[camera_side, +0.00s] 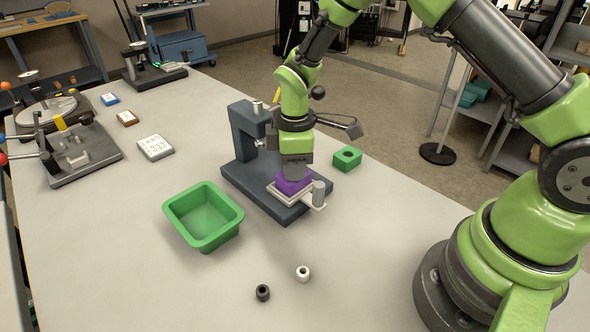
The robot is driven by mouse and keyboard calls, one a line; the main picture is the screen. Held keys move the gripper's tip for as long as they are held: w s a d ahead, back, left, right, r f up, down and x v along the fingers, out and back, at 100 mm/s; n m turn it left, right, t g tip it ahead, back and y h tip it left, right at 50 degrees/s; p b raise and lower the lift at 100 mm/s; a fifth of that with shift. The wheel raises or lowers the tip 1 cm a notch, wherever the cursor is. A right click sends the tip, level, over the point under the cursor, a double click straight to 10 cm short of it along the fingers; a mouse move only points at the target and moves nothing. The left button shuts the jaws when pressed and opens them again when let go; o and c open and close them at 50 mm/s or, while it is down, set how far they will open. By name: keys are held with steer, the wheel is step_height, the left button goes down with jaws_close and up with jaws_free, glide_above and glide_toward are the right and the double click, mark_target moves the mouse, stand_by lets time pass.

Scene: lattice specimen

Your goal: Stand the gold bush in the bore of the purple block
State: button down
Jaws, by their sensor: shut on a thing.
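The purple block (293,184) sits on a light plate on the base of a dark grey press. My gripper (296,171) points down directly over the purple block, its jaws close to or touching the block's top. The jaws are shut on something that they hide. I take this to be the gold bush, which shows nowhere else in view. The bore is hidden under my gripper, so I cannot tell whether the bush is in it or above it.
The press (248,142) rises just left of my gripper. A grey cylinder (319,193) stands right of the purple block. A green tray (204,239), a green block with a hole (347,158), a black bush (263,292) and a white bush (303,273) are on the table.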

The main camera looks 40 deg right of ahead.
step_height(320, 180, up, 9)
steer(key=shift+s, duration=0.1)
steer(key=shift+d+f, duration=0.1)
steer(key=shift+f, duration=3.6)
steer(key=shift+f, duration=0.65)
steer(key=shift+c, duration=2.4)
jaws_free()
steer(key=shift+r, duration=2.55)
